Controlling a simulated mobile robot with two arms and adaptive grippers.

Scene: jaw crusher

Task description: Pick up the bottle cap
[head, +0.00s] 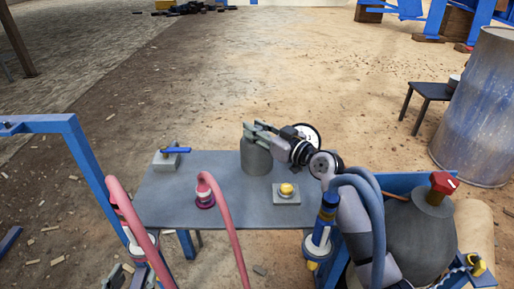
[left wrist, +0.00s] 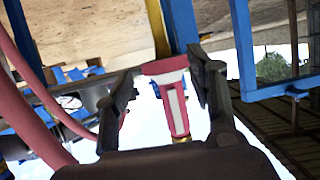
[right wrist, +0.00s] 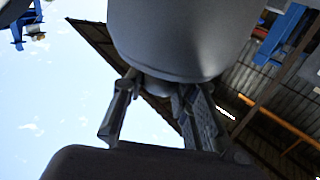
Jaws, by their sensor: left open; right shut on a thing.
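A grey bottle (head: 256,158) stands upright on the grey table (head: 235,213). My right gripper (head: 262,132) is at its top. In the right wrist view the fingers (right wrist: 160,105) close around a small grey rounded piece (right wrist: 161,87), apparently the bottle cap, against the bottle's wide body (right wrist: 180,40). The fingers partly hide the cap, and I cannot tell whether it is still seated. My left gripper (left wrist: 165,75) is open. A red T-shaped piece with a pale stripe (left wrist: 177,108) shows between its fingers; I cannot tell its distance.
A blue-handled valve (head: 168,158), a yellow button on a grey box (head: 286,191) and a pink hose (head: 222,203) are on the table. A larger grey vessel with a red top (head: 441,183) stands at right. A barrel (head: 482,110) is behind it.

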